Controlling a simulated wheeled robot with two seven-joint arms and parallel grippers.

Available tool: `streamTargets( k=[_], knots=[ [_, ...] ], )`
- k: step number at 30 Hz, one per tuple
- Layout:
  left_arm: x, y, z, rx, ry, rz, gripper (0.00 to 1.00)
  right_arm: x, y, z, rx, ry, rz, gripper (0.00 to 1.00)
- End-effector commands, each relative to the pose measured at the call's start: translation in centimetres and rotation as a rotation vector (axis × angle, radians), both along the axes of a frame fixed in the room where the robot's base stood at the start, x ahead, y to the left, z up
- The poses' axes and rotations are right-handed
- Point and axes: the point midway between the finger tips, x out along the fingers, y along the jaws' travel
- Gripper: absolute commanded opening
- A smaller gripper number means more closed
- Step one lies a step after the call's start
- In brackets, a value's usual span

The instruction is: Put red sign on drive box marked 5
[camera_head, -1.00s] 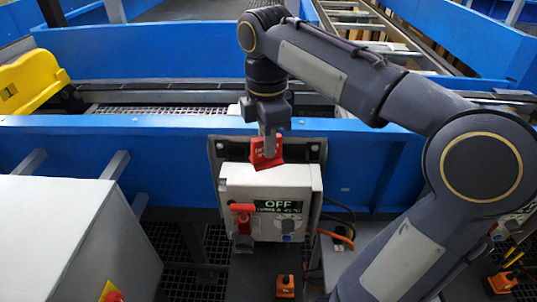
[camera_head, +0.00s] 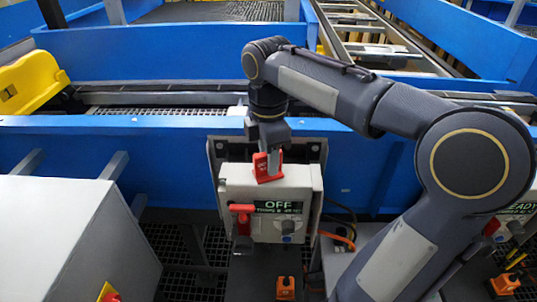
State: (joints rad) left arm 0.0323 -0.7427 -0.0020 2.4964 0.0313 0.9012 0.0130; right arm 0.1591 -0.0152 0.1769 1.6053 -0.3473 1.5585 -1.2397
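The red sign (camera_head: 262,170) is at the top edge of the light grey drive box (camera_head: 236,192), just left of the middle of the view. My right gripper (camera_head: 270,155) points down and is shut on the sign. The sign's lower edge overlaps the box's top; I cannot tell whether they touch. The box front has a red handle (camera_head: 242,212), a dark knob and a green-lettered display reading OFF. No number 5 is legible on it. My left gripper is out of view.
A blue conveyor wall (camera_head: 100,140) runs behind the box. A grey cabinet (camera_head: 60,235) stands at the lower left. Another box (camera_head: 515,222) with a READY display is partly hidden behind my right arm. Orange pedals (camera_head: 286,288) and cables lie below.

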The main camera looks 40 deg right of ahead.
Motion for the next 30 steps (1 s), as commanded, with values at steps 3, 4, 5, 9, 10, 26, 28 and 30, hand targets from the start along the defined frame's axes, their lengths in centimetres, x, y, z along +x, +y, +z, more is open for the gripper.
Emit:
streamTargets(
  k=[3, 4, 5, 9, 10, 26, 28, 30],
  knots=[
    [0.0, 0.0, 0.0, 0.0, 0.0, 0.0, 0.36, 0.0, 0.0, 0.0, 0.0, 0.0, 0.0, 0.36],
    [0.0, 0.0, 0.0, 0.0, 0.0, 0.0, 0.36, 0.0, 0.0, 0.0, 0.0, 0.0, 0.0, 0.36],
    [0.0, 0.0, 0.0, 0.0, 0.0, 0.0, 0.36, 0.0, 0.0, 0.0, 0.0, 0.0, 0.0, 0.36],
    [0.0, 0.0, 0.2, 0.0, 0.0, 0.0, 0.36, 0.0, 0.0, 0.4, 0.0, -0.001, 0.0, 0.36],
    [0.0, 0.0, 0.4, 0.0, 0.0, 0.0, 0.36, 0.0, 0.0, 0.7, 0.0, -0.001, 0.0, 0.36],
    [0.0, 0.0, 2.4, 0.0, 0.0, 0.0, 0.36, 0.1, 0.0, 10.7, 0.001, -0.003, 0.001, 0.36],
    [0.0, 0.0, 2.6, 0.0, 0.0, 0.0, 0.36, 0.1, 0.0, 11.5, 0.001, -0.001, 0.002, 0.36],
    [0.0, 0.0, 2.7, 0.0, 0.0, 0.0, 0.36, 0.1, 0.0, 12.1, 0.0, -0.001, 0.001, 0.36]
  ],
)
